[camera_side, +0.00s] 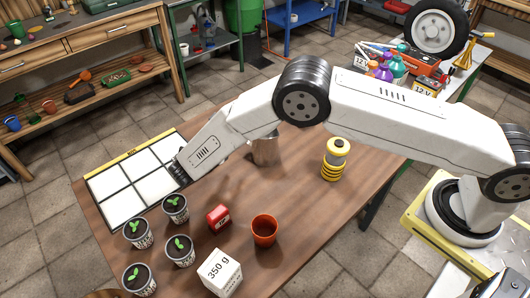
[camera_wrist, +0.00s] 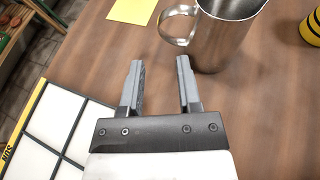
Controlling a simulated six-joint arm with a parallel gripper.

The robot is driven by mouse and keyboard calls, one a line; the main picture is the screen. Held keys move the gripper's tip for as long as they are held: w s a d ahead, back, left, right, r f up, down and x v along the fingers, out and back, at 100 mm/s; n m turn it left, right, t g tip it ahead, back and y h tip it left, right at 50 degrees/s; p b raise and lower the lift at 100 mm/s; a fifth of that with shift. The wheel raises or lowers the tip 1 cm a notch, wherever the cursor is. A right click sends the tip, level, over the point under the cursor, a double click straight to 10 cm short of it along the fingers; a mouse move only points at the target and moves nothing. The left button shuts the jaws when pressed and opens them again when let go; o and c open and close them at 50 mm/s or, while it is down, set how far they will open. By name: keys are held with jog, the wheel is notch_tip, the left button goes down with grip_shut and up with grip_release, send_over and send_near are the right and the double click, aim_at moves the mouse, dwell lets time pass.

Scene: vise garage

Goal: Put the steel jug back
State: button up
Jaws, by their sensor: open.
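The steel jug (camera_side: 265,150) stands upright on the wooden table, partly hidden behind my arm in the side view. In the wrist view the steel jug (camera_wrist: 222,38) is at the top, with its loop handle (camera_wrist: 177,27) on its left side. My gripper (camera_wrist: 160,72) is open and empty, its two fingers pointing toward the handle and jug. The right fingertip is close to the jug's lower side; I cannot tell if they touch.
A white-panelled grid board (camera_side: 113,205) lies at the table's left, with a yellow note (camera_wrist: 132,10) near the jug. Several seedling pots (camera_side: 138,232), a red can (camera_side: 218,217), an orange cup (camera_side: 264,230), a 350 g block (camera_side: 219,273) and a yellow-black canister (camera_side: 335,160) stand around.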

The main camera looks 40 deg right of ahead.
jog(key=shift+s+a+r, duration=0.1)
jog(key=shift+a, duration=0.05)
dwell(0.5)
jog(key=s+d+r+m+g+y, duration=0.1)
jog(key=s+d+r+m+y, duration=0.3)
jog(key=s+m, duration=0.3)
jog(key=s+d+r+m+g+y, duration=0.1)
jog(key=s+d+r+m+y, duration=0.3)
jog(key=s+d+m, duration=0.2)
jog(key=s+d+r+m+y, duration=0.4)
jog(key=s+d+m, duration=0.1)
jog(key=s+m, duration=0.4)
jog(key=shift+s+g+y, duration=0.4)
jog(key=shift+s, duration=0.7)
